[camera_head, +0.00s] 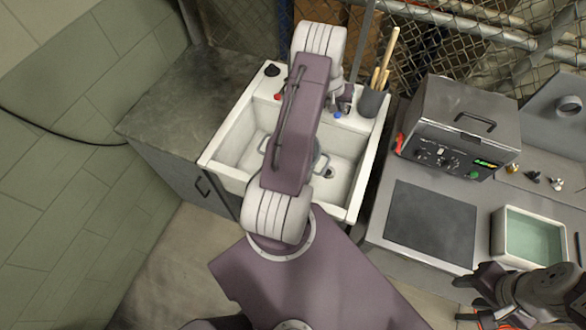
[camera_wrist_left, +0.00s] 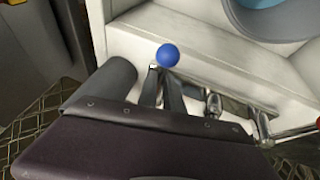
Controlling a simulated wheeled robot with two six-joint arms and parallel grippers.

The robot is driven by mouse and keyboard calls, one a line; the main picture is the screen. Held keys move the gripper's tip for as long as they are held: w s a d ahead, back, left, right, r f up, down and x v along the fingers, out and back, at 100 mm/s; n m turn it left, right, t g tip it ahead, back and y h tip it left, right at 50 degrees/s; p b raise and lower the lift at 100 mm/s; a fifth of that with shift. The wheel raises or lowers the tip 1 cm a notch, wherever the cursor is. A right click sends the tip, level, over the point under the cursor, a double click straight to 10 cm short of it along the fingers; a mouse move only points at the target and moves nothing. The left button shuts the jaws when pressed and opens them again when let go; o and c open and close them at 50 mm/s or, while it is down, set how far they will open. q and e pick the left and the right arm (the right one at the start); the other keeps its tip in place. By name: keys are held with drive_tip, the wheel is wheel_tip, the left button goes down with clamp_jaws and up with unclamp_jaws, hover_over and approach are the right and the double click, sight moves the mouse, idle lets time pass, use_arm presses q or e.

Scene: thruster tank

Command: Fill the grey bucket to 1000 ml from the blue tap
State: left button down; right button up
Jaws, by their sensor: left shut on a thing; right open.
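A blue tap knob (camera_wrist_left: 168,55) shows in the left wrist view, and in the head view (camera_head: 336,114) at the back right of the sink. My left gripper (camera_wrist_left: 163,82) is shut on the blue tap's handle, just below the knob. The grey bucket stands in the sink; its rim (camera_wrist_left: 270,28) and bluish inside show at the upper right of the left wrist view. The water level cannot be read. My right gripper (camera_head: 480,307) is open at the lower right.
The white sink (camera_head: 232,145) has a red knob (camera_head: 278,96) at its back left. A dark holder (camera_head: 371,101) with wooden handles stands at its right corner. The right-hand bench holds a grey machine (camera_head: 462,120), a dark mat (camera_head: 432,222) and a tray of greenish liquid (camera_head: 500,235).

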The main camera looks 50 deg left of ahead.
use_arm(q)
drive_tip(key=shift+w+d+r, duration=0.1)
drive_tip(key=shift+w+d, duration=0.35)
drive_tip(key=shift+d, duration=0.2)
drive_tip(key=shift+w+d, duration=0.1)
drive_tip(key=shift+w, duration=0.05)
drive_tip(key=shift+d, duration=0.1)
drive_tip(key=shift+s+a+f+b, duration=0.1)
drive_tip(key=shift+s+a+b, duration=0.1)
drive_tip(key=shift+a+b, duration=0.2)
drive_tip(key=shift+s+a+f+b, duration=0.1)
drive_tip(key=shift+s+a+b, duration=0.15)
drive_tip(key=shift+a, duration=0.25)
drive_tip(key=shift+r, duration=0.15)
drive_tip(key=shift+a, duration=0.1)
drive_tip(key=c, duration=1.4)
unclamp_jaws()
